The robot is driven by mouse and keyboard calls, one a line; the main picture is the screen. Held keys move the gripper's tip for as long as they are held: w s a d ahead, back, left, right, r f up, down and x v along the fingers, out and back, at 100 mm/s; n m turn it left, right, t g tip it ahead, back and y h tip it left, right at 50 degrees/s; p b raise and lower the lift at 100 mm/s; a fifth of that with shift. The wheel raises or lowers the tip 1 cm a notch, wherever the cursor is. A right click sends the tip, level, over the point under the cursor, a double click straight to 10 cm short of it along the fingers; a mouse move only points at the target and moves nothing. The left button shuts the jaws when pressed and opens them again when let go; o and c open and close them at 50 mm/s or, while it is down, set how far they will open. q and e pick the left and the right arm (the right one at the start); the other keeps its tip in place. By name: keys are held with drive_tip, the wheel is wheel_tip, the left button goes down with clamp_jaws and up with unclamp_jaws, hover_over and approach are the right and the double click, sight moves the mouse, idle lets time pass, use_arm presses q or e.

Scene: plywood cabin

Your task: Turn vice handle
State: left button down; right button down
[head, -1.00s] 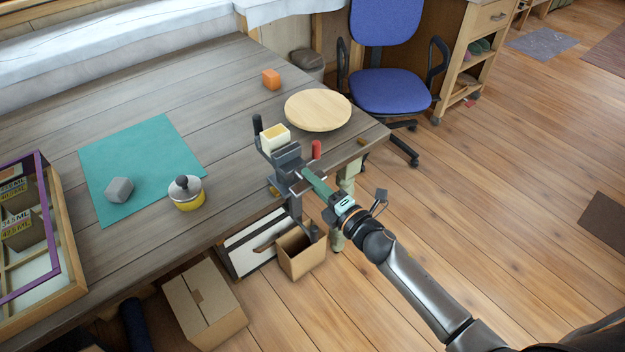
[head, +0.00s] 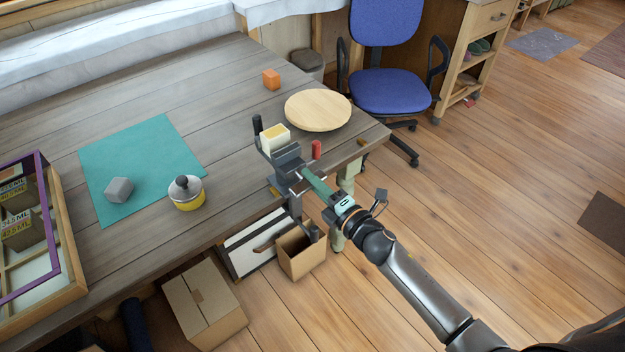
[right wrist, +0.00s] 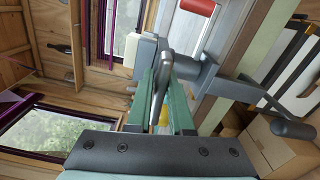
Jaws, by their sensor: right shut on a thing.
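The grey vice (head: 288,160) is fixed at the table's right front edge; it also shows in the right wrist view (right wrist: 207,85). A cream block with a yellow top (head: 275,138) sits at its back end. My right gripper (head: 308,181) reaches the vice's front from the lower right. In the right wrist view its green fingers (right wrist: 163,95) are shut on a grey metal lever, the vice handle (right wrist: 164,75). The fingers hide part of the handle. A dark-ended bar (right wrist: 292,130) stands to the right there. My left gripper is not in view.
A round wooden board (head: 318,110) and a red cylinder (head: 316,149) are close to the vice.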

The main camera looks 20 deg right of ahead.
drive_tip(key=shift+s+a+f, duration=0.1)
drive_tip(key=shift+a, duration=0.1)
idle(0.6)
drive_tip(key=c, duration=1.2)
unclamp_jaws()
drive_tip(key=o, duration=0.3)
drive_tip(key=shift+d, duration=0.1)
drive_tip(key=b+v, duration=0.1)
drive_tip(key=v, duration=1.1)
drive_tip(key=shift+s+d, duration=0.1)
drive_tip(key=shift+s, duration=0.1)
